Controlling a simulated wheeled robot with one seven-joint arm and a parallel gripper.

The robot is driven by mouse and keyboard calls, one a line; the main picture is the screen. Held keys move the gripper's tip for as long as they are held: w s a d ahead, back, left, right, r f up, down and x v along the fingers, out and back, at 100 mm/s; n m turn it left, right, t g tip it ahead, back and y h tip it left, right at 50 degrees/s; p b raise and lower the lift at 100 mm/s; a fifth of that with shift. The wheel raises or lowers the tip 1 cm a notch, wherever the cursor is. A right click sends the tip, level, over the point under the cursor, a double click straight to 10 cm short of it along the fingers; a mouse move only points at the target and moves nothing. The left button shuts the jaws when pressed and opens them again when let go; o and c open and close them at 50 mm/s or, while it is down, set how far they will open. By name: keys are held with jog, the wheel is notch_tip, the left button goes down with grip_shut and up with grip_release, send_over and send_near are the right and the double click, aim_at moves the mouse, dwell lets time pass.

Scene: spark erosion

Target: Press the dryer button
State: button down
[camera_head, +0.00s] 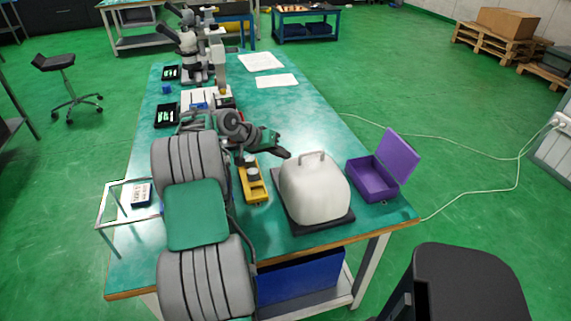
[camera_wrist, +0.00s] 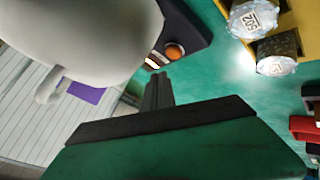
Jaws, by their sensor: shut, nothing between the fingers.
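The dryer is a white domed cover (camera_head: 314,190) with a top handle, standing on a black base (camera_head: 335,222) on the green table. In the wrist view the white dome (camera_wrist: 85,35) fills the upper left. An orange round button (camera_wrist: 174,51) sits on the dark base beside the dome, with a small lit strip (camera_wrist: 153,63) near it. The button is not visible in the head view. My gripper (camera_head: 285,153) is shut and empty, at the dome's far left side. In the wrist view its fingertips (camera_wrist: 157,80) are just below the button; I cannot tell the gap.
A yellow holder (camera_head: 253,188) with labelled jars stands left of the dryer. An open purple box (camera_head: 372,182) stands to its right. Microscopes (camera_head: 190,55) and papers (camera_head: 277,80) are at the table's far end. A black bin-like object (camera_head: 470,280) stands at front right.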

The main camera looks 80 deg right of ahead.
jog(key=shift+r+p, duration=1.05)
jog(key=shift+r, duration=0.6)
